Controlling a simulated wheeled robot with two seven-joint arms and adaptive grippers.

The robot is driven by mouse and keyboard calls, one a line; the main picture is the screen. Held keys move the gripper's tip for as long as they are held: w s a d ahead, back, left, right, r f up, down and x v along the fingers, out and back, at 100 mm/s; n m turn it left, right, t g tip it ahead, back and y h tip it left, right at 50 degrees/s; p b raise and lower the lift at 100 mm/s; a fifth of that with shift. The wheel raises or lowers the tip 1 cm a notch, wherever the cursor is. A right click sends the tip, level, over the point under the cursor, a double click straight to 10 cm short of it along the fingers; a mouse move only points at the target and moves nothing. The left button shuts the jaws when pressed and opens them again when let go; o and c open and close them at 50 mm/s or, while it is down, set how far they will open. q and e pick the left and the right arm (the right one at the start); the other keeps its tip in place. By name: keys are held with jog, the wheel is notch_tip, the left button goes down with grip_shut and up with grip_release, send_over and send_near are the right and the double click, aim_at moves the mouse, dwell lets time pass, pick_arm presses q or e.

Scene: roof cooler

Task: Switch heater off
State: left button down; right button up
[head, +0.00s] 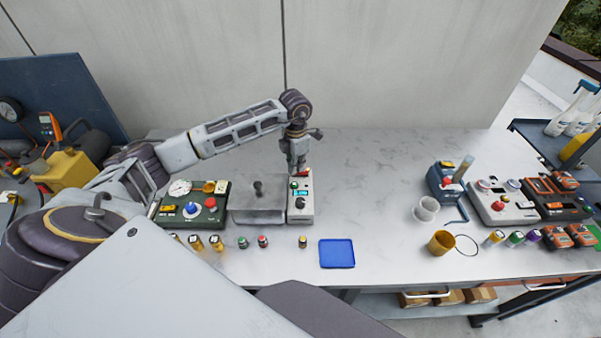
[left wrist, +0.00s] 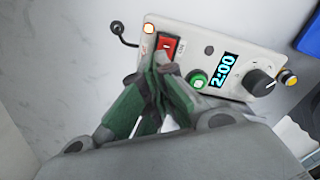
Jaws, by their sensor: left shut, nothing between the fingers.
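The heater is a grey metal box (head: 258,208) with a knobbed lid and a light control panel (head: 301,213) on its right side. In the left wrist view the panel (left wrist: 208,38) carries a red rocker switch (left wrist: 172,44), a green button (left wrist: 197,79), a display (left wrist: 223,72) reading 2:00 and a black knob (left wrist: 261,81). A small amber lamp (left wrist: 149,28) beside the switch looks lit. My left gripper (head: 299,170) is shut and empty at the panel's far end. Its fingertips (left wrist: 160,62) are at the red switch and partly cover it; contact is unclear. My right gripper is out of view.
A dark green control box (head: 195,222) stands left of the heater. A beaker (head: 425,209), an orange cup (head: 441,242) and other devices (head: 503,203) stand right. The middle tabletop is clear.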

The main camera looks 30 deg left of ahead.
pick_arm(q)
jog(key=shift+f, duration=0.2)
jog(key=shift+r, duration=0.1)
jog(key=shift+r+p, duration=1.75)
jog(key=shift+r, duration=1.7)
jog(key=shift+f, duration=0.1)
